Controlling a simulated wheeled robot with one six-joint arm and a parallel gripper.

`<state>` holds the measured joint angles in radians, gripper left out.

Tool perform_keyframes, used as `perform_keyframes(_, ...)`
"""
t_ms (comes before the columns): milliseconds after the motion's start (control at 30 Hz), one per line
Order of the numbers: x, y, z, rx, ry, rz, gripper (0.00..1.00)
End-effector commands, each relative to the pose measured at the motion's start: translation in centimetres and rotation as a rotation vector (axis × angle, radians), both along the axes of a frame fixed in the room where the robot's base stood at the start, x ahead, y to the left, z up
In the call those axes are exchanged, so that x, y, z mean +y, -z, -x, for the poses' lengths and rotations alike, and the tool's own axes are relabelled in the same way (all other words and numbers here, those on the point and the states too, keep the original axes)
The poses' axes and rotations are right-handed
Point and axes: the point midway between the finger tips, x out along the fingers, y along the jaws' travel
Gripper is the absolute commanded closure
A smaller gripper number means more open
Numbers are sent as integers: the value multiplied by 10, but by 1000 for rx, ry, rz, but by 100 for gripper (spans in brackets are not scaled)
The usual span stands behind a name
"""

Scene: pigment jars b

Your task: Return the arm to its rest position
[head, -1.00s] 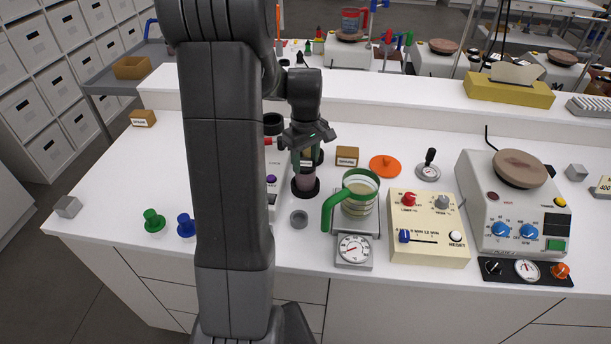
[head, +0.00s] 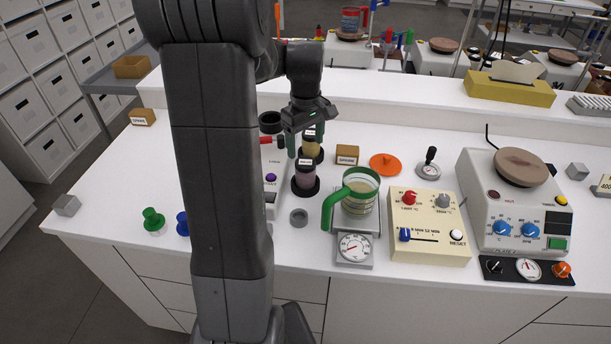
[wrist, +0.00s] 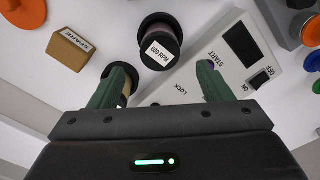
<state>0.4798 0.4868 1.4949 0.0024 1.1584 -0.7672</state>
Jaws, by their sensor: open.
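My gripper (head: 308,128) hangs above the bench near the pigment jars, fingers pointing down, open with nothing between its fingers. It also shows in the wrist view (wrist: 164,85), with two green fingers spread apart. A jar of mauve pigment (head: 306,176) stands upright in a black holder in front of it, and its labelled black lid (wrist: 160,47) shows in the wrist view. A jar of yellow pigment (head: 311,148) stands behind it, partly hidden by a finger in the wrist view. My arm crosses the left middle of the head view.
A white device (wrist: 232,62) with switches lies beside the jars, partly hidden by my arm. A green-handled jug (head: 359,194) stands on a scale (head: 354,248). A beige control box (head: 430,227) and a hotplate (head: 520,200) stand to the right. A wooden SPARE block (head: 347,154) sits behind.

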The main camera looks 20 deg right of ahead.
Motion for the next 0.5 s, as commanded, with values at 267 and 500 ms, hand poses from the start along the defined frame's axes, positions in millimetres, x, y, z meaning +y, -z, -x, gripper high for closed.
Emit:
perform_keyframes(267, 0, -60, 0, -4, 1, 2, 28)
perform_keyframes(500, 0, -83, 0, 0, 1, 0, 28)
